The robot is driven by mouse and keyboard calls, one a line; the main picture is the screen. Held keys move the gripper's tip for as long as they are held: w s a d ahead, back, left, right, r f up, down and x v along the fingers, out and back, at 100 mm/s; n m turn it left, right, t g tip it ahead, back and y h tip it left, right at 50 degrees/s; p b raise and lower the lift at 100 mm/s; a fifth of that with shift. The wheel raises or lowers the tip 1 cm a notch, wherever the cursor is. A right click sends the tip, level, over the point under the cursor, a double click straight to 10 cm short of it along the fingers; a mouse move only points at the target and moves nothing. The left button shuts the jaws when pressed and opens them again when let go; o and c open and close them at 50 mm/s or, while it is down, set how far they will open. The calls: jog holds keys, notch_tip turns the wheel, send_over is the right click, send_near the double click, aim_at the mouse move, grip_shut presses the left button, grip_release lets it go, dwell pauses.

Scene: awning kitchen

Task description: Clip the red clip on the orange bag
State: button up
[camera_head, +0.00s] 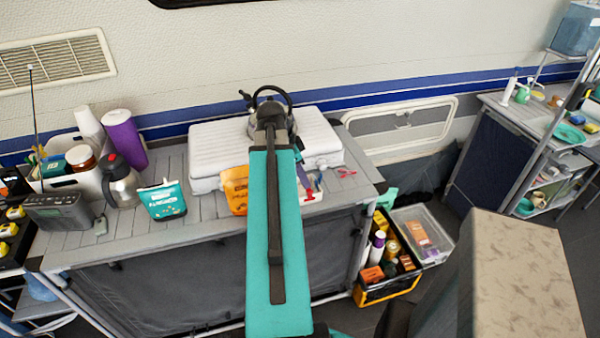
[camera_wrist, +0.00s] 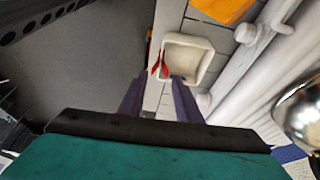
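The orange bag (camera_head: 235,188) stands on the grey slatted table, partly hidden behind my arm. Part of it shows at the top edge in the wrist view (camera_wrist: 222,8). A small white tray (camera_wrist: 208,50) sits at the table's front edge. A red clip (camera_wrist: 160,66) lies at the tray's left rim in the wrist view. My gripper (camera_wrist: 160,88) is open, with its two purple fingers apart and nothing visible between them. The clip appears just beyond the fingertips. In the head view my arm hides most of the gripper and part of the tray.
A white case (camera_head: 215,150) lies behind the orange bag. A teal bag (camera_head: 163,200), a steel jug (camera_head: 121,182) and a radio (camera_head: 58,211) stand to the left. A pinkish-red item (camera_head: 346,172) lies right of the tray. A crate of bottles (camera_head: 388,290) is on the floor.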

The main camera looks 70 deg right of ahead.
jog(key=shift+b+x, duration=1)
jog(key=shift+x, duration=1.4)
jog(key=c, duration=0.6)
jog(key=shift+r, duration=0.2)
jog(key=shift+r+p, duration=1.6)
jog(key=shift+r, duration=0.75)
jog(key=shift+s, duration=0.1)
